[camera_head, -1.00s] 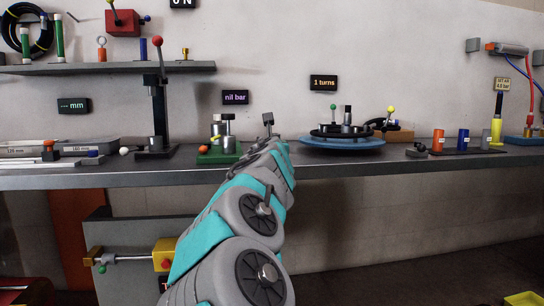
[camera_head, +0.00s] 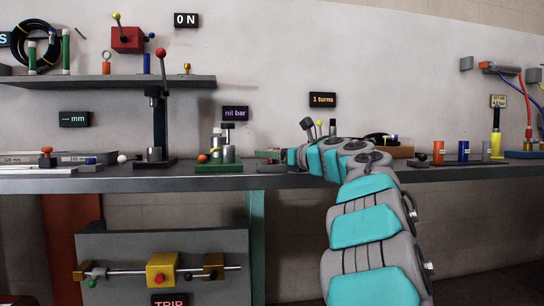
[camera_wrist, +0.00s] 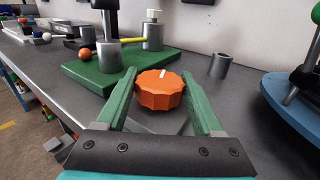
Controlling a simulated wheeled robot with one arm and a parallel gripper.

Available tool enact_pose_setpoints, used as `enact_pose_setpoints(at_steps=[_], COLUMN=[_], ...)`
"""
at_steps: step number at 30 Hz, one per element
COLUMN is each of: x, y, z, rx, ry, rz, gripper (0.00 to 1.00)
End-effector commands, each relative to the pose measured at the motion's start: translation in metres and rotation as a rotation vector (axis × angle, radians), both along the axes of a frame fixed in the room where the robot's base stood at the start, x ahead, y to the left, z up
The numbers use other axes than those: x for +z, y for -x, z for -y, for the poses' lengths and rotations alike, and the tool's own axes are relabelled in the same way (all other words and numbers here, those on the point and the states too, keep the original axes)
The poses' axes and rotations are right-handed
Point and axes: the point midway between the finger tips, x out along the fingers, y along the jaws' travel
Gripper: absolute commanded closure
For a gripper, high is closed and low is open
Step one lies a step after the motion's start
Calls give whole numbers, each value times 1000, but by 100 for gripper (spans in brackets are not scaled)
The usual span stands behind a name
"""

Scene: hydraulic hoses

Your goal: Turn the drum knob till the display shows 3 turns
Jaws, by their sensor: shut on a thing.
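An orange ribbed drum knob (camera_wrist: 160,92) with a white mark on top is in the middle of the wrist view. My gripper (camera_wrist: 160,84) has its two green fingers on either side of it, shut on it. In the head view my arm bends left over the bench and hides most of the area around the gripper. The display (camera_head: 323,99) on the wall reads "1 turns".
A green plate (camera_wrist: 82,75) with grey cylinders and an orange ball (camera_wrist: 86,54) lies left of the knob. A small grey cup (camera_wrist: 220,65) stands behind right. A blue round disc (camera_wrist: 282,105) is at the right. The grey bench (camera_head: 400,176) runs along the wall.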

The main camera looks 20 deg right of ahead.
Motion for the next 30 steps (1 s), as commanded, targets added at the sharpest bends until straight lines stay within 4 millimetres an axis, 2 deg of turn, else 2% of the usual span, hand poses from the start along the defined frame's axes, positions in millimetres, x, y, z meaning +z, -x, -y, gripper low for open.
enact_pose_setpoints(at_steps=[12,30], x=[4,3], y=[0,-1], z=[2,1], rx=[244,459], ry=[-2,-3], rz=[3,3], gripper=[87,87])
